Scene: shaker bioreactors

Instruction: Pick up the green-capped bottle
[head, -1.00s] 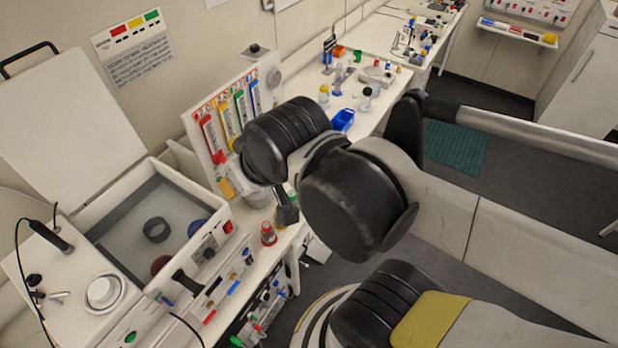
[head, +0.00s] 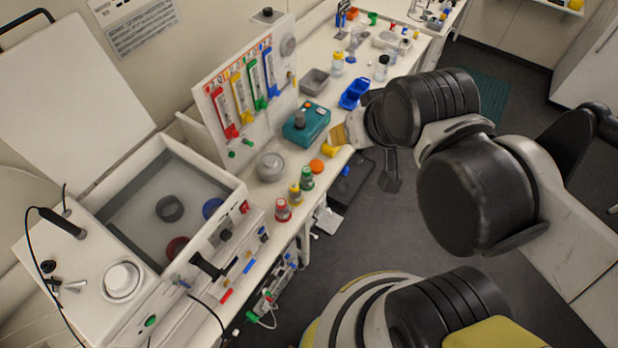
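The green-capped bottle (head: 307,178) stands upright near the front edge of the bench. It is the rearmost of a short row, behind the yellow-capped bottle (head: 295,193) and the red-capped bottle (head: 282,210). My gripper (head: 391,182) is dark and hangs from the wrist to the right of the bottles, apart from them and past the bench edge over the floor area. Its fingers are small and dark here, so I cannot tell if they are open or shut. I see nothing held in it.
A rack panel (head: 240,80) with coloured clips stands at the wall. An open-lidded bath (head: 150,200) is left.

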